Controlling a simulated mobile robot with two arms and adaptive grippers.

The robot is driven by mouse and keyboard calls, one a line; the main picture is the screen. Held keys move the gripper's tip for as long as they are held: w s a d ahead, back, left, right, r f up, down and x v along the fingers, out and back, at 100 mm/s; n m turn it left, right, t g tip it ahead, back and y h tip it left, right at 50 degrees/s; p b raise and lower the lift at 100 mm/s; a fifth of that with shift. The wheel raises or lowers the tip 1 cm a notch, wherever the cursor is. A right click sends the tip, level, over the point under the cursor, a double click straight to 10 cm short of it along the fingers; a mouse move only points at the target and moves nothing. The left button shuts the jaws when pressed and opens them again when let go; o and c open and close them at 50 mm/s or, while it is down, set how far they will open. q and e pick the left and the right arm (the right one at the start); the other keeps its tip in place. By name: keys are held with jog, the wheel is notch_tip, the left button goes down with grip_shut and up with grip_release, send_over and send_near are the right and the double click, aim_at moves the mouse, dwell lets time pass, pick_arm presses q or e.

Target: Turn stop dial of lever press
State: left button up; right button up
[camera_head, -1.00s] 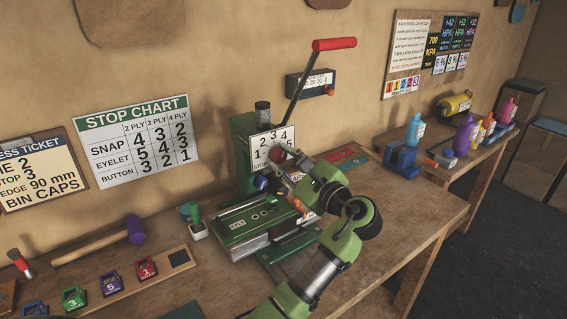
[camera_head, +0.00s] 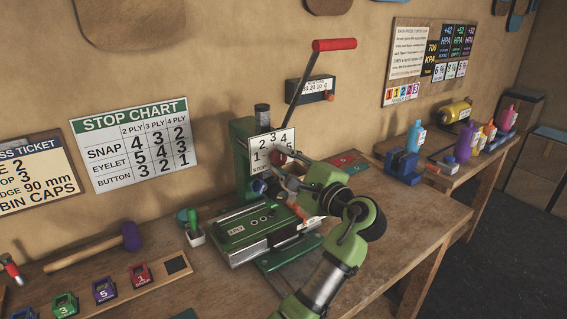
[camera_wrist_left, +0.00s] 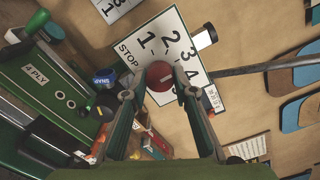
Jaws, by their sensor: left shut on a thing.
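The lever press (camera_head: 243,160) is a green machine on the bench with a long lever and a red handle (camera_head: 334,44). The round red stop dial (camera_wrist_left: 160,75) sits in front of the plate and shows in the head view (camera_head: 279,158). My left gripper (camera_wrist_left: 157,86) is shut on the dial, one finger on each side. The dial's pointer cannot be made out. My right gripper is not in view.
A stop chart (camera_head: 134,143) and a ticket board (camera_head: 30,178) hang on the wall. Bottles (camera_head: 465,142) stand on the right bench. The right front bench top is clear.

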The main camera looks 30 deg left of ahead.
pick_arm(q)
jog(key=o, duration=1.1)
jog(key=v, duration=0.7)
jog(key=shift+s+d, duration=0.1)
jog(key=shift+d, duration=0.15)
